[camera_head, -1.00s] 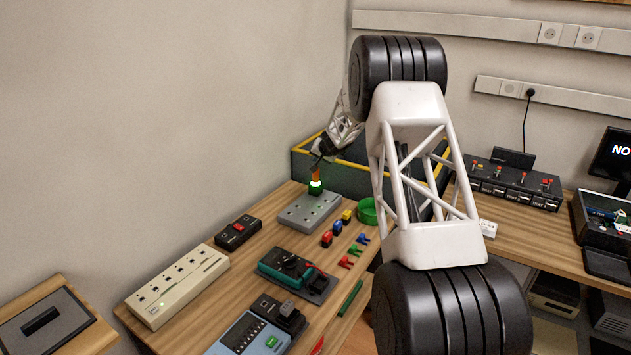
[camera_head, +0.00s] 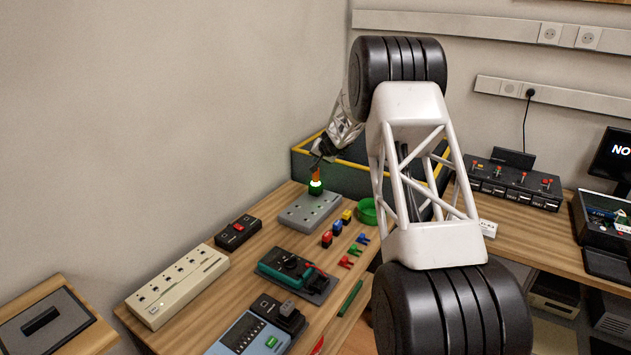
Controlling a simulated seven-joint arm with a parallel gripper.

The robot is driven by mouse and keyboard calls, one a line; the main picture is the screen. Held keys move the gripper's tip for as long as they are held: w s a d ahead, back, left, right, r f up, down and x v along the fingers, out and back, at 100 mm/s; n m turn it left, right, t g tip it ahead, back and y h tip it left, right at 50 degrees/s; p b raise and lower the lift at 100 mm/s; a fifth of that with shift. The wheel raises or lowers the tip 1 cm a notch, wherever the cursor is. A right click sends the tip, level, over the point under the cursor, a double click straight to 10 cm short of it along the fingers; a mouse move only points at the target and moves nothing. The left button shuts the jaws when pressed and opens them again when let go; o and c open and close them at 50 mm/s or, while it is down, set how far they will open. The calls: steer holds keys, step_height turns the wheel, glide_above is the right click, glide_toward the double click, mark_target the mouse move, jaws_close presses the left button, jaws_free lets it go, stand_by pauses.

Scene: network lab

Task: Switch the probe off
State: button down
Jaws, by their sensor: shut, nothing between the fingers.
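What looks like the probe (camera_head: 316,184) stands upright at the far-left end of a grey socket panel (camera_head: 300,217) on the wooden table. It has a narrow orange upper part and a brightly glowing green band lower down. My gripper (camera_head: 317,165) is shut and empty, right at the top of the orange part. I cannot tell whether the fingertips touch it. The fingers are small and dark here, and any switch on the probe is too small or hidden to make out.
A dark crate with a yellow rim (camera_head: 306,152) stands just behind. A green bowl (camera_head: 367,213), small coloured blocks and clips lie to the right. A beige power strip (camera_head: 178,287), a red-switch box (camera_head: 238,232) and a teal meter (camera_head: 290,268) are nearer.

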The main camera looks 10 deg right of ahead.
steer(key=shift+f, duration=0.6)
stand_by(0.7)
steer(key=shift+r, duration=0.65)
stand_by(0.3)
step_height(320, 180, up, 6)
stand_by(0.8)
stand_by(0.3)
